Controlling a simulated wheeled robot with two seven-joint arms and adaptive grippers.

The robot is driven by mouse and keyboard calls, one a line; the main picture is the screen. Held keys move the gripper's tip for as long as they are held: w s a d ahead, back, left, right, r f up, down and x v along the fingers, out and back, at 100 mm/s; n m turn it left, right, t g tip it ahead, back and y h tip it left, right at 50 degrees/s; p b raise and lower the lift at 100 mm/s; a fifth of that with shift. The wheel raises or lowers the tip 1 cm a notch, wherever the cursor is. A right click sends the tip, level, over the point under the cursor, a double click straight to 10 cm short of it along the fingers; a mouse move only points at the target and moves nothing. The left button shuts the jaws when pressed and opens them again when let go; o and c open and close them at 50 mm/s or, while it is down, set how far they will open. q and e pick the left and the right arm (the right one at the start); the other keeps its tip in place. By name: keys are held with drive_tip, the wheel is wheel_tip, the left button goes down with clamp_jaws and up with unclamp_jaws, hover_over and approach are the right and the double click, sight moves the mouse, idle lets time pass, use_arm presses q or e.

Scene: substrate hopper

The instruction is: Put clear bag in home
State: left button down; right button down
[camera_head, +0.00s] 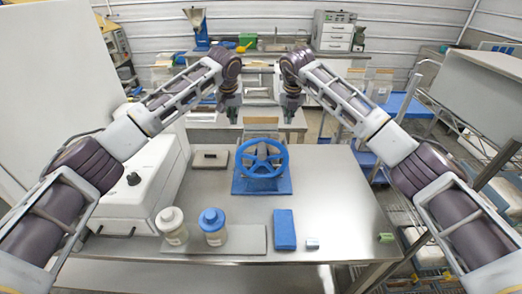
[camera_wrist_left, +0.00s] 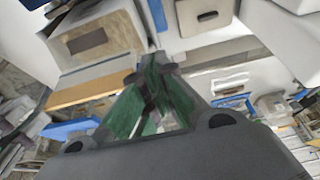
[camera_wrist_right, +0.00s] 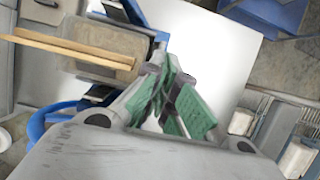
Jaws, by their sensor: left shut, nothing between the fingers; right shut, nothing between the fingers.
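I cannot pick out a clear bag or a marked home place for certain in any view. My left gripper (camera_head: 232,114) is held up beyond the far edge of the metal table, shut and empty. Its green-padded fingers show in the left wrist view (camera_wrist_left: 152,70). My right gripper (camera_head: 291,114) is raised beside it, a short way to the right, also shut and empty. Its green-padded fingers show in the right wrist view (camera_wrist_right: 168,72). Neither gripper touches any object.
A white machine (camera_head: 135,185) stands left. The table's right half is mostly clear.

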use_arm(q)
drive_tip(key=shift+w+d+f, duration=0.15)
drive_tip(key=shift+d+f, duration=0.25)
drive_tip(key=shift+d, duration=0.35)
use_arm(e)
drive_tip(key=shift+w+a+f, duration=0.15)
drive_tip(key=shift+a+f, duration=0.3)
drive_tip(key=shift+a, duration=0.3)
use_arm(q)
drive_tip(key=shift+d, duration=0.35)
use_arm(e)
drive_tip(key=shift+a, duration=0.35)
